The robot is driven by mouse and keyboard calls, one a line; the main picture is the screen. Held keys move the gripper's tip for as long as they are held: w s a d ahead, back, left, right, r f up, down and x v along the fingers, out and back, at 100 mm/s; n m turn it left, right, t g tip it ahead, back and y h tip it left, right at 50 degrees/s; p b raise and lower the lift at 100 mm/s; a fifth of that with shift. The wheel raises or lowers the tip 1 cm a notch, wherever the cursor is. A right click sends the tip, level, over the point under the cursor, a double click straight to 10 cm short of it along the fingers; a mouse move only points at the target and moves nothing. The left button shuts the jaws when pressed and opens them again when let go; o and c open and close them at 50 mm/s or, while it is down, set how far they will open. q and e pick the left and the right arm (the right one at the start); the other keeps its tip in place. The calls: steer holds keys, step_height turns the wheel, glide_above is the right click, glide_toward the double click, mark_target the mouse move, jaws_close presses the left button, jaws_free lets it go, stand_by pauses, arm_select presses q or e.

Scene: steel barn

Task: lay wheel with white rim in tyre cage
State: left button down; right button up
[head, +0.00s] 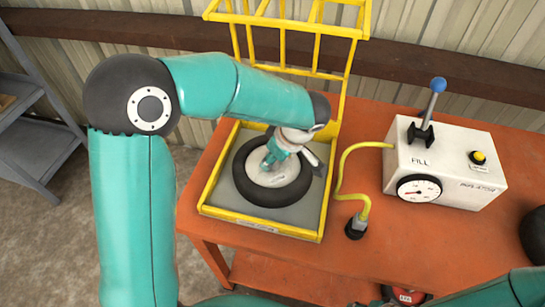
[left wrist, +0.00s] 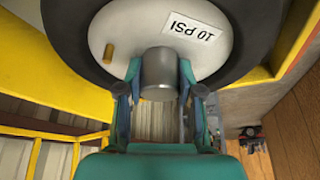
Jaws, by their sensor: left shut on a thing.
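The wheel with white rim (head: 262,193) is a black tyre around a pale disc, lying flat or nearly so within the yellow tyre cage (head: 211,187). I cannot tell whether it touches the cage's grey floor. My left gripper (head: 272,163) comes down over the wheel's middle. In the left wrist view the gripper (left wrist: 158,88) is shut on the wheel's grey hub (left wrist: 158,72), and the rim (left wrist: 215,52) carries a "10 PSI" label. The cage's barred lid (head: 285,52) stands raised at the back. My right gripper is out of view.
A white fill box (head: 445,165) with a blue-knobbed lever and gauge stands right of the cage on the orange bench (head: 290,262). A yellow hose (head: 342,180) curls between them. A dark round object (head: 534,236) is at the right edge. Grey shelving (head: 35,150) stands left.

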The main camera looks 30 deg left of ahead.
arm_select(q)
steer(key=shift+f, duration=0.1)
steer(key=c, duration=0.7)
jaws_free()
steer(key=shift+c, duration=0.2)
steer(key=v, duration=1.2)
